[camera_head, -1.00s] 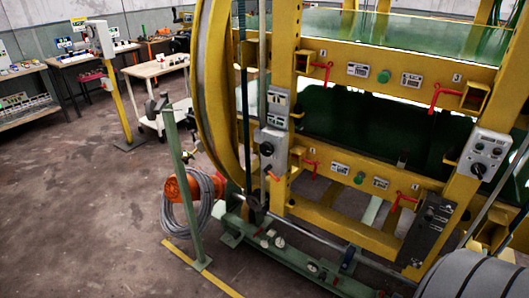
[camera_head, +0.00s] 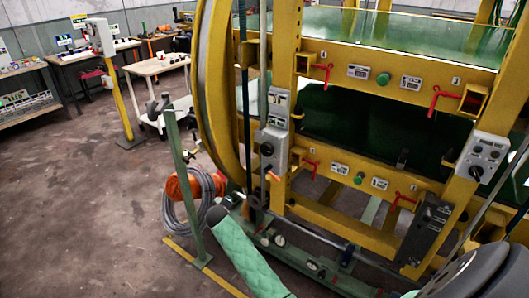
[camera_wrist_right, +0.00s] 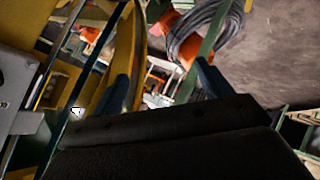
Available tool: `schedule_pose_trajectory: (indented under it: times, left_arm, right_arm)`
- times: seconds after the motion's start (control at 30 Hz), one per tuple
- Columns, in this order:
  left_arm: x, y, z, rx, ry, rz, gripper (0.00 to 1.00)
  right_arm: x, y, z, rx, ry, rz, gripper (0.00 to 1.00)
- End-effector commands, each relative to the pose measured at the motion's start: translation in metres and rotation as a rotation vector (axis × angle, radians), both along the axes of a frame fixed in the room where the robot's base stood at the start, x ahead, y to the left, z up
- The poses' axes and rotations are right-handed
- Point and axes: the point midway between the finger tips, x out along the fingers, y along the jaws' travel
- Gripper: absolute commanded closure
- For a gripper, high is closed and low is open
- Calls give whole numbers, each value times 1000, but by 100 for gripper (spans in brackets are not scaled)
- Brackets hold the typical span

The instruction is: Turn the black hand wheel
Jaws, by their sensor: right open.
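No black part is clearly recognisable as the hand wheel. In the head view, a small black round knob (camera_head: 266,149) sits on the left grey control box, and another black knob (camera_head: 475,172) sits on the right grey control box. My right gripper (camera_wrist_right: 163,82) shows in the right wrist view, its two dark fingers apart with nothing seen held between them. It points towards the yellow ring and the background, apart from both knobs as far as I can tell. My left gripper is not in view.
The yellow ring frame (camera_head: 218,100) and its yellow crossbars fill the centre and right. A green post (camera_head: 181,180), a grey cable coil (camera_head: 196,215) and an orange drum (camera_head: 178,186) stand left of it. Open floor (camera_head: 70,200) lies to the left.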

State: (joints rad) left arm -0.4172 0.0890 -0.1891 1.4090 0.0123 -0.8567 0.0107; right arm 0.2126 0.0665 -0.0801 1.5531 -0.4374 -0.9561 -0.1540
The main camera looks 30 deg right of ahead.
Motion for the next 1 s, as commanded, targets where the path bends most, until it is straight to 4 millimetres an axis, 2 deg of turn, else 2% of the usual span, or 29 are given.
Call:
schedule_pose_trajectory:
  times: [0.03,0.1,0.2,0.23,0.4,0.6,0.8,1.0]
  left_arm:
    - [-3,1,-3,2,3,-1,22]
    - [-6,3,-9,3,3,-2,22]
    - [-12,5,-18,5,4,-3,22]
    - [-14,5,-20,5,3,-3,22]
    - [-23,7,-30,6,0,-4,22]
    - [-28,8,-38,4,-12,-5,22]
    - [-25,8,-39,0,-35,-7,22]
    - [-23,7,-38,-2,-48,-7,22]
  right_arm:
    - [17,-17,38,-121,-9,5,22]
    - [27,-40,75,-307,21,13,22]
    - [30,-68,114,-570,107,22,22]
    - [28,-76,121,-643,145,25,22]
    - [9,-108,151,-1017,390,45,22]
    - [-12,-130,182,-1364,732,82,22]
    - [-26,-137,200,-1592,1088,162,22]
    - [-30,-139,201,-1680,1306,282,22]
